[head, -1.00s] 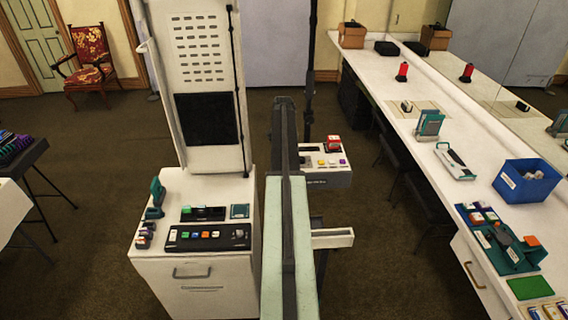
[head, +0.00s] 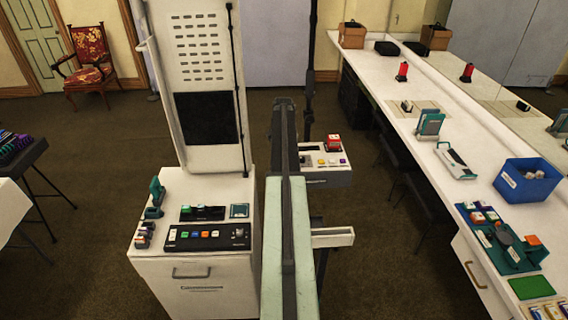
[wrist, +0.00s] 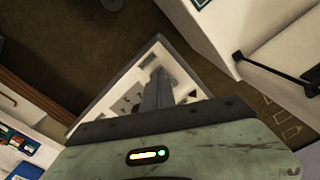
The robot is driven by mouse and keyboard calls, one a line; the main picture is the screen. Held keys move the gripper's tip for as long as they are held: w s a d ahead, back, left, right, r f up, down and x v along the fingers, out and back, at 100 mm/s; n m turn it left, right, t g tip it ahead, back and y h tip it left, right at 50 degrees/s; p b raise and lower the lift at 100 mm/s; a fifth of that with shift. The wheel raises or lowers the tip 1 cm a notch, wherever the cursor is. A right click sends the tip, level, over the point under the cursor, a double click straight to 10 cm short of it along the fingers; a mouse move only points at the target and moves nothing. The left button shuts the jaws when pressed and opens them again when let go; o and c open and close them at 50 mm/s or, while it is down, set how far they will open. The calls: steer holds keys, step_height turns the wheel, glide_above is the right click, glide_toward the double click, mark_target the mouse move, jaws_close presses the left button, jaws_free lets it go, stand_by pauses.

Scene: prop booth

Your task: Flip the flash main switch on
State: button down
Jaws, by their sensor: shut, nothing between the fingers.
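My gripper (wrist: 158,88) shows in the wrist view with its dark fingers together and nothing between them. Its tips are over a white-edged panel (wrist: 100,96) with pale and grey fittings; whether they touch it I cannot tell. In the head view my arm hides my gripper. A white box (head: 341,171) with small coloured buttons stands just right of and behind my arm. A black control panel (head: 215,245) with coloured buttons and small knobs lies on the white cabinet to the left. I cannot make out which control is the flash main switch, or its position.
The white cabinet (head: 152,245) with a tall back panel stands close left of my arm. A long white counter (head: 425,165) runs along the right, with a blue bin (head: 528,190) and a teal tray. A red patterned chair (head: 90,65) is far left. Carpet lies open behind.

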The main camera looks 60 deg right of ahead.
steer(key=shift+f+b, duration=0.5)
steer(key=shift+f, duration=0.05)
steer(key=shift+r, duration=0.1)
step_height(320, 180, up, 7)
steer(key=p, duration=0.7)
stand_by(0.5)
